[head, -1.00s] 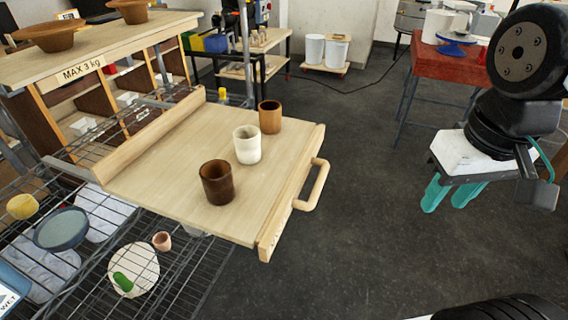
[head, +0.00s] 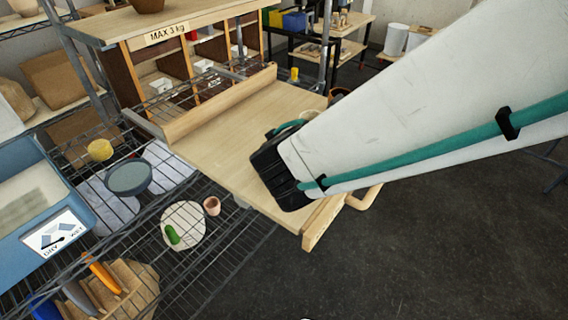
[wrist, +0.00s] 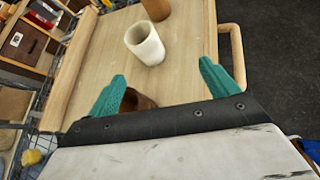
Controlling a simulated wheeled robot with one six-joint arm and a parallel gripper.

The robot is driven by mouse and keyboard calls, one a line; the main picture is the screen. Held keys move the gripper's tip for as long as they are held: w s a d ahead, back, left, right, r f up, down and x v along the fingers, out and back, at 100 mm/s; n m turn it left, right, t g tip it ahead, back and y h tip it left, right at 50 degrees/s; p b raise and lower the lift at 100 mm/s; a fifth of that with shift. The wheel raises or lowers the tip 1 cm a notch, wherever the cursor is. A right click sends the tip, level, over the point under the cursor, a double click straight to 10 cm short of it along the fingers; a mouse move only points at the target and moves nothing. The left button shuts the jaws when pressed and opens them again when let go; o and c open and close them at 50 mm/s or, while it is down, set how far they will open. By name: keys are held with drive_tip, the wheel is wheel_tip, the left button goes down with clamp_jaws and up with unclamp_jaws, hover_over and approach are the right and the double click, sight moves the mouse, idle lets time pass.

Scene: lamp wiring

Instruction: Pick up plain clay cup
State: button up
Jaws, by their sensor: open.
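Three cups stand in a row on a pull-out wooden board (head: 225,140). In the wrist view the dark brown cup (wrist: 138,101) is partly hidden behind the gripper's mount, near the left finger. The off-white cup (wrist: 146,44) stands beyond the fingertips. Which one is the plain clay cup is not certain from looks. My gripper (wrist: 162,75) is open, its teal fingers spread above the board, with nothing held. In the head view my arm hides the dark and off-white cups.
The board has a raised rail (head: 222,105) at its back and a wooden handle (head: 363,198) at its front. A wire rack (head: 235,240) below holds a small terracotta cup (head: 212,206) and a round plate (head: 187,222). A blue tray (head: 30,190) is at left.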

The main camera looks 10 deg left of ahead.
drive_tip(key=s+a+f+n+y, duration=0.3)
drive_tip(key=a+n, duration=0.2)
drive_tip(key=a, duration=0.3)
drive_tip(key=x, duration=0.7)
drive_tip(key=shift+w+d, duration=0.1)
drive_tip(key=shift+d, duration=0.05)
drive_tip(key=shift+r, duration=0.1)
drive_tip(key=c, duration=1.2)
drive_tip(key=shift+r, duration=0.1)
